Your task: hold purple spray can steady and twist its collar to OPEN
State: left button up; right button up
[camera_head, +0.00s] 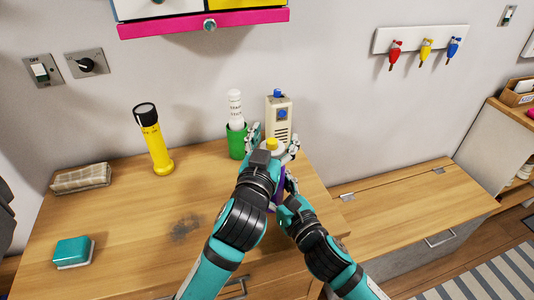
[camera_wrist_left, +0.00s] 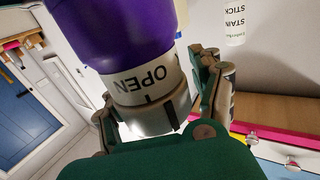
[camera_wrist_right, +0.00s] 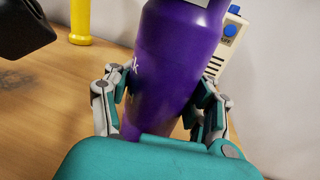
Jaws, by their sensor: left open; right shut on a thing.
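The purple spray can (camera_wrist_right: 175,65) stands between the fingers of my right gripper (camera_wrist_right: 160,100), which is shut on its body. In the head view only a sliver of the purple can (camera_head: 279,188) shows behind my arms. Its white collar (camera_wrist_left: 150,88) carries the word OPEN and a dark mark in the left wrist view. My left gripper (camera_wrist_left: 160,95) is open, its fingers on both sides of the collar.
Behind the can stand a beige device (camera_head: 279,118) with blue knobs and a green cup (camera_head: 237,142) holding a white stick.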

pick_arm(q)
jog(key=v, duration=1.1)
